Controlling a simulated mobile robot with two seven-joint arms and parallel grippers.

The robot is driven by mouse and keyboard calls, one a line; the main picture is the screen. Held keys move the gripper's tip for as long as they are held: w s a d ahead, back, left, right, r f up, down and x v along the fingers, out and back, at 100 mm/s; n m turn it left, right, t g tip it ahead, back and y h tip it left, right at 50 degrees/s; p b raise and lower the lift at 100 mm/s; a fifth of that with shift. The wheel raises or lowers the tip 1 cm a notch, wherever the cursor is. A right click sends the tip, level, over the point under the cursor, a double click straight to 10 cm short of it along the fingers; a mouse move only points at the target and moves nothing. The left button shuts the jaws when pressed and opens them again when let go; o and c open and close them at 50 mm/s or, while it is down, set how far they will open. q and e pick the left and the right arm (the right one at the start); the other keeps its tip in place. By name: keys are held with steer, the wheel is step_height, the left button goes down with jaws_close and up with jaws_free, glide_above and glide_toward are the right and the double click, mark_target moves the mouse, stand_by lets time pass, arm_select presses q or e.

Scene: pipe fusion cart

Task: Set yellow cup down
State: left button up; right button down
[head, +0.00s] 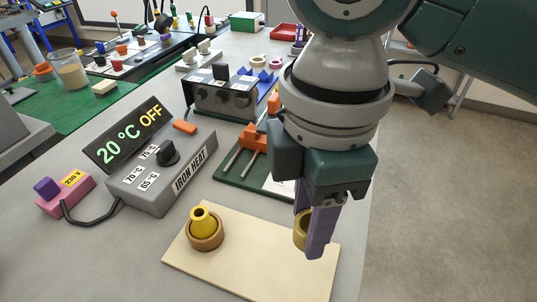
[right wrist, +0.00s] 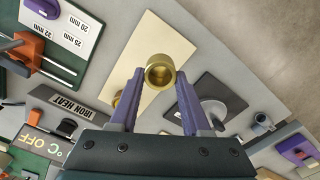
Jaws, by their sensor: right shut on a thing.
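The yellow cup (head: 300,231) is between the purple fingers of my right gripper (head: 310,225), partly hidden by the near finger. In the right wrist view the cup (right wrist: 160,72) shows its round open mouth, held between the fingertips (right wrist: 160,80). The cup is over the right part of a cream board (head: 240,262); I cannot tell whether it touches the board. A yellow cone-topped piece (head: 203,220) sits in a brown round base (head: 205,240) on the board's left part. My left gripper is not in view.
A grey iron heat box (head: 165,185) with a dial and a display reading 20 °C OFF stands behind the board. A green base with orange clamps (head: 253,140) and rods is behind the gripper. The table's right edge is close to the board. The board's middle is clear.

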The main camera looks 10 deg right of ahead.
mark_target(299, 272)
step_height(299, 272, down, 9)
steer(key=shift+b, duration=0.85)
steer(key=shift+f, duration=0.1)
steer(key=shift+f, duration=0.2)
steer(key=shift+c, duration=1.8)
jaws_free()
